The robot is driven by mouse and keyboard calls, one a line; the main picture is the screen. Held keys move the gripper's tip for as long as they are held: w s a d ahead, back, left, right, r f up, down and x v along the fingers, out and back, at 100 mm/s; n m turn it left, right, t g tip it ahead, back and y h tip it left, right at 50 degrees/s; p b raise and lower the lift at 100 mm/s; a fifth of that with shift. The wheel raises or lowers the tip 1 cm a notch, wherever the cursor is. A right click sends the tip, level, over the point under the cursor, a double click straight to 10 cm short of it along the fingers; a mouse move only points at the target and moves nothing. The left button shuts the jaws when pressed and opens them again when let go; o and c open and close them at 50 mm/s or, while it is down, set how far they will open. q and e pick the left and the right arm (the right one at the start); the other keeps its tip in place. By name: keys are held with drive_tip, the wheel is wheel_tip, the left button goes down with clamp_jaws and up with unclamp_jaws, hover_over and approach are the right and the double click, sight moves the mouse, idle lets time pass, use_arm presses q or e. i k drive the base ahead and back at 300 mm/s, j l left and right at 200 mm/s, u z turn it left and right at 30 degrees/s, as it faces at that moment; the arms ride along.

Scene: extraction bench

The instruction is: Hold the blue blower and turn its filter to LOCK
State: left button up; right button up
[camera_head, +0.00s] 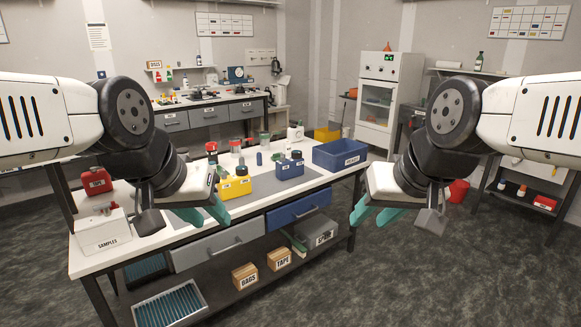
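The blue blower (289,171) appears to be the small blue unit with a dark top and a pale label, upright on the white bench. Its filter and any LOCK marking are too small to make out. A similar yellow unit (236,188) stands to its left. My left gripper (209,214) has teal fingers that look apart and empty; it is in front of and left of the yellow unit. My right gripper (373,216) also looks open and empty, right of the bench's front edge. Neither gripper touches the blue unit.
A blue bin (325,158) stands on the bench right of the blue unit. A samples box (103,236) and red container (96,182) stand at the left end. Red-topped items and a clear vessel stand behind the units. A blue drawer (299,209) is below. Bench space before the blue unit looks clear.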

sight(295, 154)
drive_tip(key=i, duration=1.05)
drive_tip(key=i+l, duration=0.1)
drive_tip(key=i, duration=0.9)
